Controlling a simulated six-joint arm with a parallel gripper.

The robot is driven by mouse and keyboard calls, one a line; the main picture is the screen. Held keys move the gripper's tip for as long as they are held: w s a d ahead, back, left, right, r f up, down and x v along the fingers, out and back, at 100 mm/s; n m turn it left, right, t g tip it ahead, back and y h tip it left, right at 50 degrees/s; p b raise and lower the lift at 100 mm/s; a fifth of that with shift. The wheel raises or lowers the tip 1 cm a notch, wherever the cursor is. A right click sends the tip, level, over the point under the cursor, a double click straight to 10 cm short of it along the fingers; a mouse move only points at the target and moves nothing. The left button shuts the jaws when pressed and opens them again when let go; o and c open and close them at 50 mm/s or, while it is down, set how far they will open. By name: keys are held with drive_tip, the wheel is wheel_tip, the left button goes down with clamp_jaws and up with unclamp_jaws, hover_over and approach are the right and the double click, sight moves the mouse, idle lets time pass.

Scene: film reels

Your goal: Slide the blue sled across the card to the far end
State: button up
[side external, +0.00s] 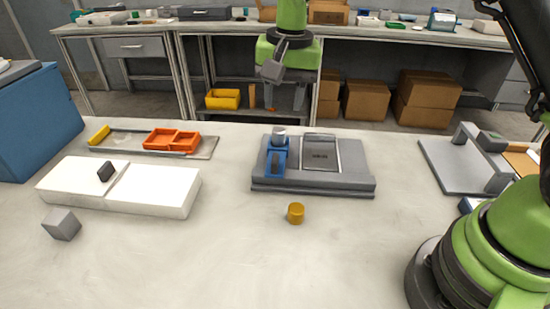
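The blue sled (277,157) sits at the left part of a flat grey device on the table, with a grey cylindrical knob on its top. Just right of it, on the same grey base (345,183), is a framed grey rectangular plate (320,152) with small dark marks. I cannot tell whether this plate is the card. My gripper (272,72) hangs at the top of the view below my green wrist, well above the sled and apart from it.
A brass cylinder (295,213) stands in front of the device. At left are a white two-part block (150,190), a grey cube (61,224), orange trays (171,140) and a blue box (40,120). A grey fixture (450,165) is at right. The front middle table is clear.

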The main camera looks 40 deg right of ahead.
drive_tip(key=g, duration=0.1)
hover_over(275, 158)
drive_tip(key=shift+m, duration=0.3)
wheel_tip(275, 158, down, 5)
drive_tip(key=shift+r, duration=0.1)
wheel_tip(275, 158, down, 10)
drive_tip(key=shift+r, duration=0.1)
clamp_jaws()
